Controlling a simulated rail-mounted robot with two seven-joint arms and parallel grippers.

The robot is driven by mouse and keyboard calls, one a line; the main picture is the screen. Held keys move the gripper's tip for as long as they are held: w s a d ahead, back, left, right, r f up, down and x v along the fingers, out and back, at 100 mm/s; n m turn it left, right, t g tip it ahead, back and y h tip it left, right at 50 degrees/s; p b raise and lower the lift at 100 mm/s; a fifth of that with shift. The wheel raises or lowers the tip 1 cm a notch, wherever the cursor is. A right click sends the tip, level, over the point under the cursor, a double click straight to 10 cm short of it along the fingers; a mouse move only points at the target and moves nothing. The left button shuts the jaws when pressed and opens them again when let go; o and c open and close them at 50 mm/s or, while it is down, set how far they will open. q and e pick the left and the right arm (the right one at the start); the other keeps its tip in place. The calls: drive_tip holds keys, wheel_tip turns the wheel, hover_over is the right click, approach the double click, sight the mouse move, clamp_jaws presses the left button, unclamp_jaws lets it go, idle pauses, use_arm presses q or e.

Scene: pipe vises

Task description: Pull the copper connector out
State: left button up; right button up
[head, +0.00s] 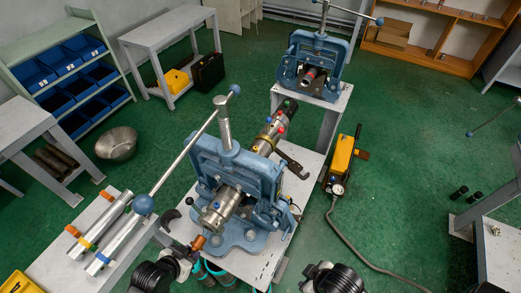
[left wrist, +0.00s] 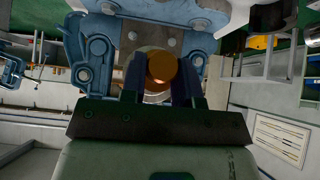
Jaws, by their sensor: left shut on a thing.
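The copper connector (head: 198,243) is a short orange-brown cylinder at the front end of the silver pipe (head: 220,209) clamped in the near blue vise (head: 238,165). My left gripper (head: 190,249) is shut on it from the front, low and left of the vise. In the left wrist view the round end of the copper connector (left wrist: 161,67) sits between the two dark fingers (left wrist: 160,84). A silver ring shows behind it. I cannot tell whether the connector still touches the pipe. Only a dark arm part of mine shows at the lower right; my right gripper does not show.
A bench (head: 112,229) with silver tubes (head: 105,250) stands to the left. A second blue vise (head: 315,65) stands behind. A yellow pump (head: 341,156) with a hose lies on the green floor to the right.

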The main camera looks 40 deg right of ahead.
use_arm(q)
drive_tip(key=s+a+r+g+y+p, duration=0.2)
drive_tip(key=g+y+p, duration=0.6)
drive_tip(key=y, duration=0.8)
wheel_tip(320, 180, up, 3)
drive_tip(key=shift+a, duration=1.2)
